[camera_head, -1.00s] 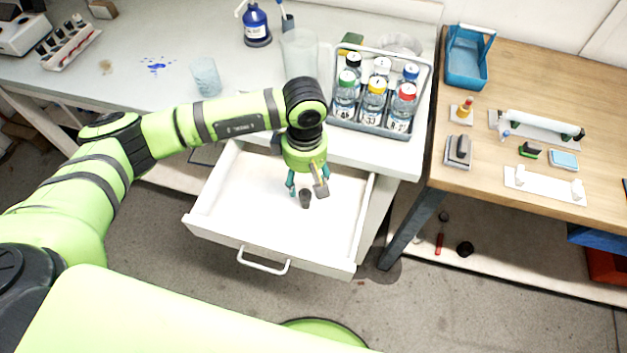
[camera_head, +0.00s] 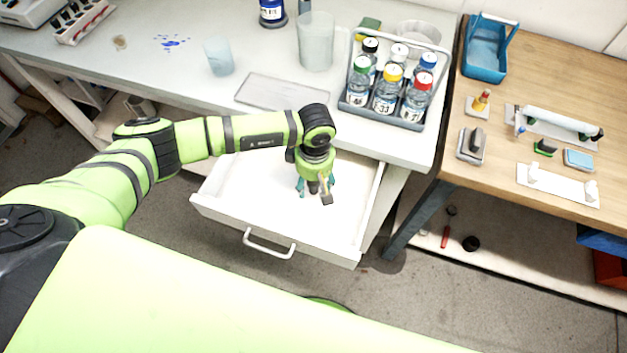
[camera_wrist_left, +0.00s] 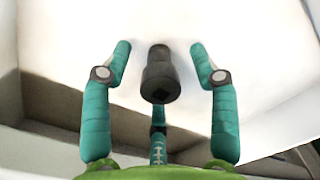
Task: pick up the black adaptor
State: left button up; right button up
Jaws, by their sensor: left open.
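The black adaptor (camera_wrist_left: 160,76) is a short dark stepped cylinder with a square hole in its near end. My left gripper (camera_wrist_left: 160,47) is open, with teal fingers on both sides of the adaptor and clear gaps between. A third finger shows on the near side in the left wrist view. In the head view my left gripper (camera_head: 316,189) is low inside the drawer, and the adaptor (camera_head: 313,187) is mostly hidden among the fingers. My right gripper is not in view.
The drawer walls and its front with a handle (camera_head: 268,246) surround the gripper. Above are the white bench, a grey tray (camera_head: 286,92) and a bottle rack (camera_head: 381,118). A wooden table (camera_head: 505,175) with tools stands at the right. The rest of the drawer is clear.

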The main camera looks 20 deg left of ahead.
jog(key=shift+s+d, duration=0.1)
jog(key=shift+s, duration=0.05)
pick_arm(q)
jog(key=c, duration=1)
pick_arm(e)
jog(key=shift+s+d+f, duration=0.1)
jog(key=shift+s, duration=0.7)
pick_arm(q)
jog(key=shift+r, duration=0.1)
